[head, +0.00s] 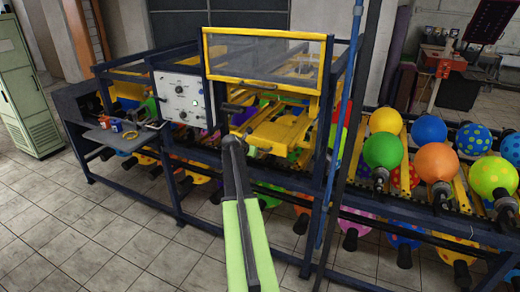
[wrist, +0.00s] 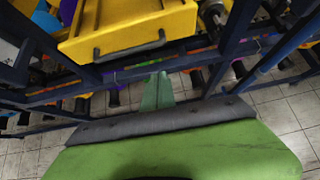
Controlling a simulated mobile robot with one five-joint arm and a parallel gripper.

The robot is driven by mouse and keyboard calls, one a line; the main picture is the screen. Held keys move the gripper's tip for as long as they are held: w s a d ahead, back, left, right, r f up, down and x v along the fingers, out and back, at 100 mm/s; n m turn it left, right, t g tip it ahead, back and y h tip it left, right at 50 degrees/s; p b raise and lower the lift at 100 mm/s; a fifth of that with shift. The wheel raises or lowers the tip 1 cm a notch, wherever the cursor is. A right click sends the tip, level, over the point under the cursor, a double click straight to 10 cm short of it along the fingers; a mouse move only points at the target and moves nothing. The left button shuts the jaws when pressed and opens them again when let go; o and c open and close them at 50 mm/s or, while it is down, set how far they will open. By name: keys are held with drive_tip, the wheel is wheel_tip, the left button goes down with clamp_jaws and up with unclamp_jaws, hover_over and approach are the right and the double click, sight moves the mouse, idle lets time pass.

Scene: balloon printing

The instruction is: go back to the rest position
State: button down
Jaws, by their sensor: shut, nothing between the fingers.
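My gripper (head: 233,146) reaches forward in the middle of the head view, in front of the balloon printing machine. Its fingers are together and nothing shows between them. In the wrist view the closed fingertips (wrist: 158,85) point at the machine, just below a yellow tray (wrist: 130,25) with a dark handle. In the head view the yellow tray (head: 278,132) lies beyond my fingertips, under a raised yellow-framed clear guard (head: 265,60). I cannot tell the exact gap between fingertips and machine.
A control panel (head: 181,99) sits left of the guard. A side shelf (head: 112,130) holds small items. Balloons, such as a green one (head: 383,150), line the conveyor at right. Blue posts stand right of my arm. A green cabinet (head: 25,95) stands far left. The tiled floor (head: 110,235) at front left is clear.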

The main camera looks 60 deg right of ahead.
drive_tip(key=shift+p+v, duration=0.3)
drive_tip(key=shift+v, duration=0.8)
